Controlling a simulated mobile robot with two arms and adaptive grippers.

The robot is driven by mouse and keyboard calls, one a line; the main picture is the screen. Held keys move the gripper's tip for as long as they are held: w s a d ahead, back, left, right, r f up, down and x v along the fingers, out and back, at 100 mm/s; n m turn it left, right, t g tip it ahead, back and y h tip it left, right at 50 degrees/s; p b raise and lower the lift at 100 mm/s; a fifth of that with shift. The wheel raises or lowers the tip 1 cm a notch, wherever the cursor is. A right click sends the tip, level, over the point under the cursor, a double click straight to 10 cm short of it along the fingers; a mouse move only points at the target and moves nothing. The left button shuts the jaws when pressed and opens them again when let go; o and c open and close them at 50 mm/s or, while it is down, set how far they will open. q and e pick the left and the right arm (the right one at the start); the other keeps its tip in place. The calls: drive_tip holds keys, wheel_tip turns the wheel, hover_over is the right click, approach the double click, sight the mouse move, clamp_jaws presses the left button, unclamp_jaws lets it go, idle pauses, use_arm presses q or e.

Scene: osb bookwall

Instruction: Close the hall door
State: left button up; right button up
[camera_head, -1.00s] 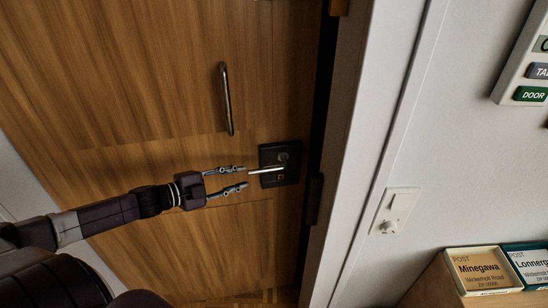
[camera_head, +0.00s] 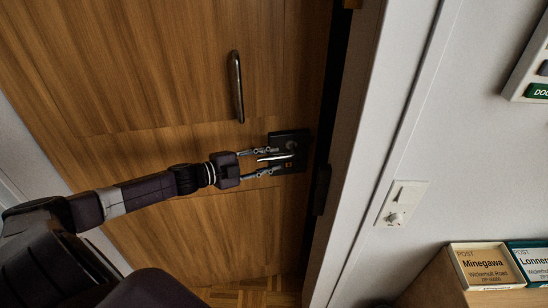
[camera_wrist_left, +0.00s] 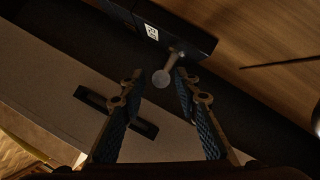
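The hall door (camera_head: 150,75) is a wood-grain panel. A dark gap shows between its right edge and the pale door frame (camera_head: 355,150), so it looks slightly ajar. A metal lever (camera_head: 277,156) sticks out from a black lock plate (camera_head: 290,139) near that edge. My left gripper (camera_head: 264,163) is open, with its fingers on either side of the lever. In the left wrist view the lever's round end (camera_wrist_left: 162,78) shows between the two parted fingertips (camera_wrist_left: 159,74); contact cannot be told. My right gripper is not in view.
A vertical bar handle (camera_head: 237,86) is on the door above my left gripper. A black strike plate (camera_head: 322,190) is on the frame side. A light switch (camera_head: 401,203) is on the white wall, with labelled boxes (camera_head: 487,265) on a wooden surface at lower right.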

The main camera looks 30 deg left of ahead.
use_arm(q)
drive_tip(key=shift+x, duration=0.85)
drive_tip(key=c, duration=0.7)
drive_tip(key=shift+s, duration=0.15)
clamp_jaws()
drive_tip(key=shift+f, duration=0.1)
